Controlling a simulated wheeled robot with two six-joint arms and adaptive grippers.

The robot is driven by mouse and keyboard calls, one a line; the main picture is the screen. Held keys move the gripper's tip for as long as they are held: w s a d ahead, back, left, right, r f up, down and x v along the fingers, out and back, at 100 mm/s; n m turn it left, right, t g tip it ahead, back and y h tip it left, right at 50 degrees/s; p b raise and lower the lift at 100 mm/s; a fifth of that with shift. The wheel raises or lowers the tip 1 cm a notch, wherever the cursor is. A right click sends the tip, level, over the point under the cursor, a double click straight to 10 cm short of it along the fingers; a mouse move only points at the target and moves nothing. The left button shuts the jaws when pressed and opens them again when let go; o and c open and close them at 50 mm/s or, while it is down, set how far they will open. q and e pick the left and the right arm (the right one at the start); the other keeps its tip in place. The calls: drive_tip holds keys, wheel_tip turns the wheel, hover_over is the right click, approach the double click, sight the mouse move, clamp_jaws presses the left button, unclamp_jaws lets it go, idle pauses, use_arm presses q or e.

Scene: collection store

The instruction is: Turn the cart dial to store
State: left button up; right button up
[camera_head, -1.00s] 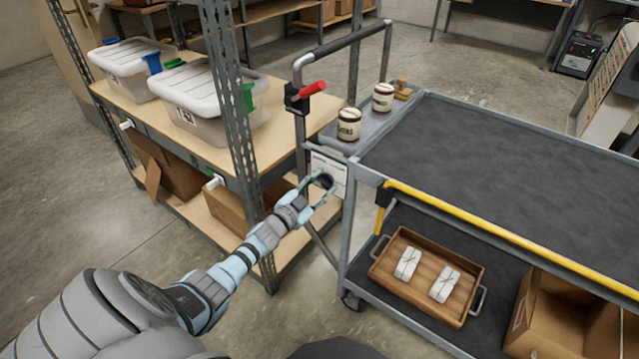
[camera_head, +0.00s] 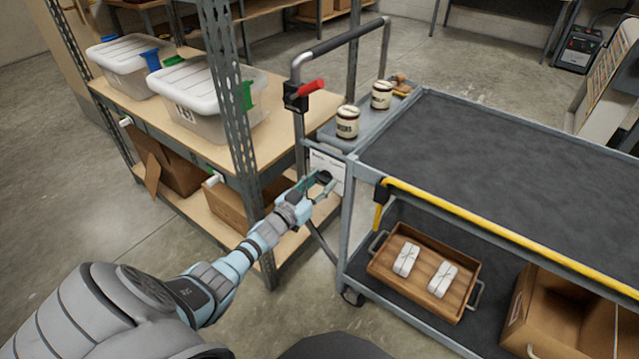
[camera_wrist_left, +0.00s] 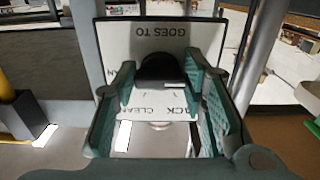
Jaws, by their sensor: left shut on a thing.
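The cart dial is a dark round knob (camera_wrist_left: 160,68) on a white label plate; in the wrist view the plate (camera_wrist_left: 120,40) reads "GOES TO" and, partly hidden, "CLEAN", upside down. In the head view the plate (camera_head: 318,160) hangs at the cart's near left end, below the handle. My left gripper (camera_head: 322,183) is at the plate, its fingers on either side of the knob and shut on it. It also shows in the wrist view (camera_wrist_left: 163,85). Where the dial points is hidden by my fingers. My right gripper is not in view.
The grey cart (camera_head: 500,150) has a red lever (camera_head: 311,88) on its handle and two labelled jars (camera_head: 347,122) on its end tray. A wooden tray (camera_head: 395,282) with two white bundles sits on its lower shelf.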

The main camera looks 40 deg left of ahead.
use_arm(q)
drive_tip(key=shift+r, duration=0.15)
drive_tip(key=o, duration=1.2)
drive_tip(key=shift+c, duration=0.2)
drive_tip(key=s, duration=1.2)
drive_tip(key=shift+d, duration=0.1)
